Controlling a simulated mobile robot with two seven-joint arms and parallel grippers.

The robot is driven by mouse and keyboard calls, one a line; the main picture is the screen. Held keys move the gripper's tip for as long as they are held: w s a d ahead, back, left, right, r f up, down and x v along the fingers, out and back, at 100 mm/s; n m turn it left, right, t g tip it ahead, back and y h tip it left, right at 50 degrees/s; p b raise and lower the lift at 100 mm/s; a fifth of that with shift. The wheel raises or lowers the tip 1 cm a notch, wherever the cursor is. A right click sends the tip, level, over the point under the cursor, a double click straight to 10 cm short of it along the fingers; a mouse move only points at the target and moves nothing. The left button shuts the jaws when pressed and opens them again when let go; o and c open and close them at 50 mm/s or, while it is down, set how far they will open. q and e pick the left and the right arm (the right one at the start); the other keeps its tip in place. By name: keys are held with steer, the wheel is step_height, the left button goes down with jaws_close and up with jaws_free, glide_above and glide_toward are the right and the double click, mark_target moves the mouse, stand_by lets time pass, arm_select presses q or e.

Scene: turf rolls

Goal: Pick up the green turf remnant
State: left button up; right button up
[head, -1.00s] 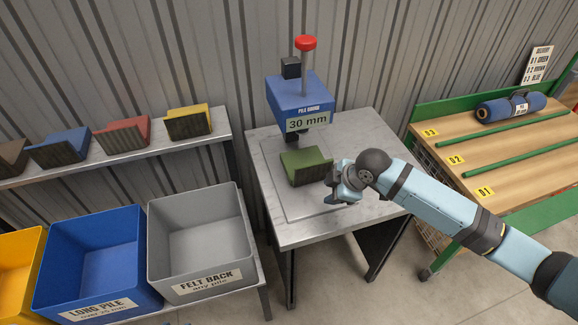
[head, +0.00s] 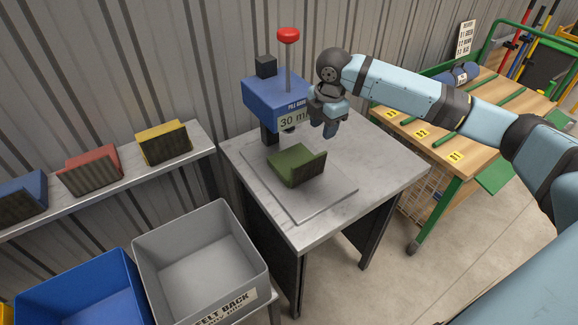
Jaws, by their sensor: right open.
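The green turf remnant (head: 290,163) lies on the flat plate on the grey metal table (head: 395,170), in front of the blue pile gauge. It is bent, with one flap standing up and its dark ribbed side facing right. My right gripper (head: 329,128) is open, above and behind the remnant to its right, close to the gauge. It points downward and is apart from the remnant. My left gripper does not show.
The blue pile gauge (head: 270,99) reads 30 mm and has a red knob. A grey bin (head: 196,232) and a blue bin (head: 80,285) stand at front left. Red (head: 88,168) and yellow (head: 163,142) remnants sit on a shelf. A wooden rack with a blue roll is at right.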

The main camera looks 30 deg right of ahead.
mark_target(317, 156)
steer(key=f, duration=0.8)
steer(key=shift+w, duration=0.35)
steer(key=shift+w+a+f+b, duration=0.1)
steer(key=shift+a+f+b, duration=0.1)
steer(key=shift+f, duration=1.2)
steer(key=shift+w+a+f+b, duration=0.1)
steer(key=shift+f+b, duration=0.05)
steer(key=shift+f, duration=1.2)
steer(key=shift+c, duration=0.4)
jaws_close()
